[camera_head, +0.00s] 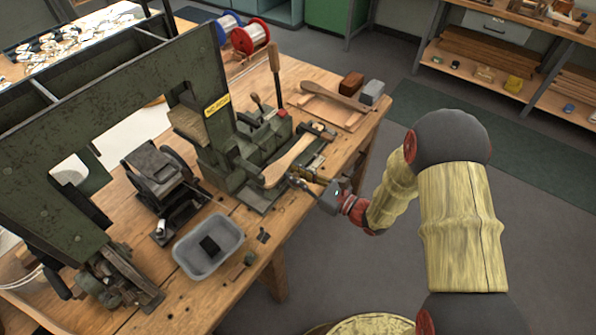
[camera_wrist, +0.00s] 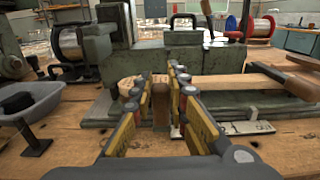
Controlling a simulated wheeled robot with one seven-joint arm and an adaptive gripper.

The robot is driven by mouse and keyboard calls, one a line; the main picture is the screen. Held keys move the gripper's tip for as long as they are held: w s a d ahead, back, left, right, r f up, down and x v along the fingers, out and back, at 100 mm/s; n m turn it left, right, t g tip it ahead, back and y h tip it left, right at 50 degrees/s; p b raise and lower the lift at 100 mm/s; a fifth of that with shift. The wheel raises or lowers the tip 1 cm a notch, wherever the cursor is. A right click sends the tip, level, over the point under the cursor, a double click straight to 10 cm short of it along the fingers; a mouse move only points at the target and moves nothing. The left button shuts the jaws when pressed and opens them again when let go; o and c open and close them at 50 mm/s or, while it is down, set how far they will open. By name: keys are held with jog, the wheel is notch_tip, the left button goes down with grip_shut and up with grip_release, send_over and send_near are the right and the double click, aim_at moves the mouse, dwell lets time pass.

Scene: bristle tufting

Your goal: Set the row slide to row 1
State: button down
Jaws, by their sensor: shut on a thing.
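My gripper (camera_head: 303,184) is at the front of the green tufting machine (camera_head: 235,150) at the table edge. In the wrist view my gripper (camera_wrist: 163,90) has its yellow-padded fingers closed around a small upright wooden knob (camera_wrist: 161,108). The knob seems to belong to the slide at the machine's front; the slide's body and any row marks are hidden or too small to read. A pale wooden brush handle (camera_head: 287,163) lies across the machine just behind my fingers; it also shows in the wrist view (camera_wrist: 230,84).
A grey tray (camera_head: 209,246) with a dark block stands on the workbench (camera_head: 245,212) to the left. Red and blue spools (camera_head: 250,36) stand at the back. Open floor lies right of the bench.

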jog(key=s+a, duration=0.2)
jog(key=s, duration=0.1)
jog(key=shift+a+p, duration=0.15)
jog(key=shift+p, duration=0.2)
jog(key=c, duration=1.7)
grip_release()
jog(key=shift+w, duration=0.1)
jog(key=v, duration=1.2)
